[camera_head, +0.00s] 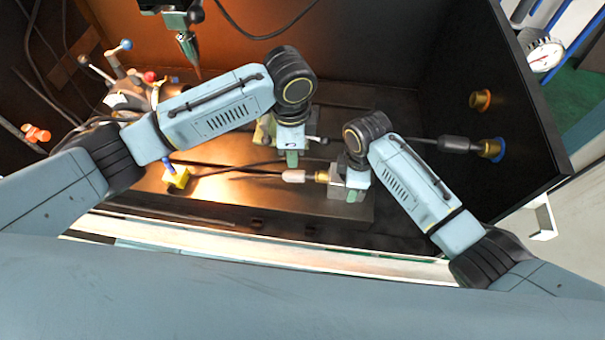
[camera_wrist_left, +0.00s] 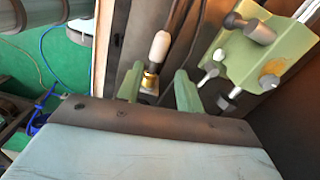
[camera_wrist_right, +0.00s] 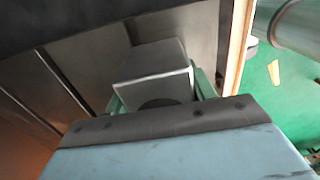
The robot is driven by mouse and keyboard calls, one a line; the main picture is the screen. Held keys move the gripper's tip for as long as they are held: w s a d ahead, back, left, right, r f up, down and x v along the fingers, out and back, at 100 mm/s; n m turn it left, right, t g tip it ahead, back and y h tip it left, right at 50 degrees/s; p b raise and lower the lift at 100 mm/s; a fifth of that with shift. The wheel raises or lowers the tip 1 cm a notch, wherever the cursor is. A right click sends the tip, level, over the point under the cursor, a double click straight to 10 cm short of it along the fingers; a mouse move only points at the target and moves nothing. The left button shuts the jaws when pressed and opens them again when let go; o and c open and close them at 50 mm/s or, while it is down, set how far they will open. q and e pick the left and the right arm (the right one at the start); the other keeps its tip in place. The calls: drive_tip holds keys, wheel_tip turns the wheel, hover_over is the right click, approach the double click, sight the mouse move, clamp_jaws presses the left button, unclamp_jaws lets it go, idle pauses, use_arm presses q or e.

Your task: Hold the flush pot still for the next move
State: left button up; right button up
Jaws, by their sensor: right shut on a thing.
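The flush pot appears to be the grey metal block (camera_head: 338,190) on the dark bench, and it also shows as a pale box in the right wrist view (camera_wrist_right: 155,72). My right gripper (camera_head: 353,192) is shut on it, with green fingers at its two sides. A brass fitting (camera_head: 322,177) sits at the pot's left side, with a pale hose end (camera_head: 294,176) at it. My left gripper (camera_head: 292,158) is open and empty just above and left of the hose end. In the left wrist view, the hose end (camera_wrist_left: 159,46) and brass fitting (camera_wrist_left: 149,80) show between its fingers.
A green fixture with bolts (camera_wrist_left: 255,50) stands close beside my left gripper. A yellow block with a blue lever (camera_head: 176,177) sits at the left. A nozzle (camera_head: 188,45) hangs above.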

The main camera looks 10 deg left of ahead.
sight(294, 174)
use_arm(q)
drive_tip(key=shift+o, duration=0.2)
drive_tip(key=shift+o, duration=1.1)
drive_tip(key=shift+s, duration=0.1)
drive_tip(key=shift+o, duration=0.4)
drive_tip(key=shift+s+d+r, duration=0.1)
drive_tip(key=shift+s+d, duration=0.1)
drive_tip(key=shift+s, duration=0.05)
drive_tip(key=shift+m+t, duration=0.5)
drive_tip(key=shift+t, duration=0.3)
drive_tip(key=f, duration=1)
drive_tip(key=shift+w+a+f, duration=0.1)
drive_tip(key=shift+w+f, duration=0.1)
drive_tip(key=shift+f, duration=0.05)
clamp_jaws()
